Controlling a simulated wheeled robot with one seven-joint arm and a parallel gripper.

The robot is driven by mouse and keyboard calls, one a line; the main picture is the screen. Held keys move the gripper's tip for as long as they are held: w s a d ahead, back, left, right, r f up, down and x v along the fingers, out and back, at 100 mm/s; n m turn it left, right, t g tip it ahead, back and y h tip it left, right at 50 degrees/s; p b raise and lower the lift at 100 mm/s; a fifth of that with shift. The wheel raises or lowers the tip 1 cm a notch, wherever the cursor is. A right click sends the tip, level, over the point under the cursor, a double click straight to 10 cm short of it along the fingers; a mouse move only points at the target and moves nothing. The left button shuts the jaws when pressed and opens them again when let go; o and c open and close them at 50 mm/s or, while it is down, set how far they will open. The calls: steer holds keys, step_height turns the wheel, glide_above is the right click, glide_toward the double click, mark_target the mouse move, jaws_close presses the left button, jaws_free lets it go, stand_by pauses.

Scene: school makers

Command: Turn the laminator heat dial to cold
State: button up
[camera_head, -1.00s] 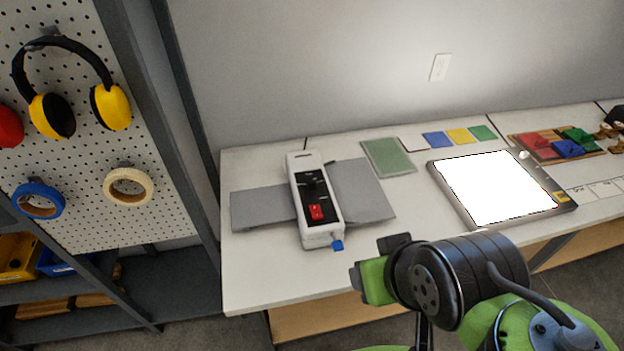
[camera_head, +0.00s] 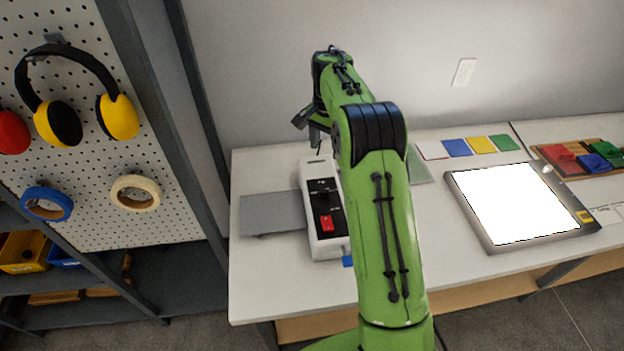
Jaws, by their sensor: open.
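The laminator (camera_head: 327,246) is a white, narrow machine with a black top panel, lying lengthwise toward me on the white table. A red switch (camera_head: 326,223) sits on its panel, and a dark dial (camera_head: 323,187) is farther back, small and hard to read. My arm covers the laminator's right side. My gripper (camera_head: 315,135) is open above the laminator's far end, apart from the dial as far as I can tell. Its fingers are partly hidden.
A grey tray (camera_head: 270,214) extends left of the laminator. A bright light pad (camera_head: 468,213) and coloured cards (camera_head: 457,147) lie to the right on the table (camera_head: 255,285). A pegboard (camera_head: 150,228) with ear defenders (camera_head: 58,122) and tape rolls (camera_head: 135,193) stands at the left.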

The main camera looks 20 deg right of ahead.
mark_target(324, 189)
step_height(324, 189, down, 16)
steer(key=shift+s+b, duration=0.1)
steer(key=shift+b, duration=0.85)
steer(key=c, duration=1)
steer(key=shift+c, duration=0.2)
